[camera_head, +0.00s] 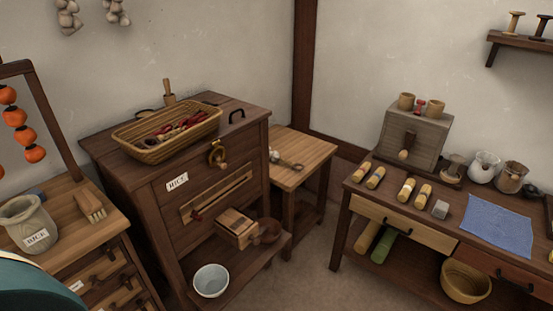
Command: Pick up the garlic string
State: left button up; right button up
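Two bunches of pale garlic-like bulbs hang on the wall at the top left; both are cut off by the top of the picture. The left garlic string (68,17) hangs a little lower than the right garlic string (117,12). They hang apart from each other, above and behind the wooden cabinet. What holds them up is out of view. Neither of my grippers is in view.
A dark cabinet (104,152) bears a wicker basket (152,153) of red items. Orange fruits (15,116) hang from a wooden frame at left, near a rice jar (28,222). A table (355,193) with several small tools stands right. Floor shows between (310,270).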

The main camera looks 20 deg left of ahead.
aim_at(275, 156)
jog(key=i+u, duration=0.2)
jog(key=u, duration=1.1)
jog(key=i+l+u, duration=0.15)
jog(key=l+u, duration=0.25)
jog(key=i+l+u, duration=0.1)
jog(key=l+u, duration=0.3)
jog(key=l, duration=0.15)
jog(key=i+l+u, duration=0.1)
jog(key=l, duration=0.45)
jog(key=l+u, duration=0.1)
jog(key=l, duration=0.45)
jog(key=i+l, duration=0.5)
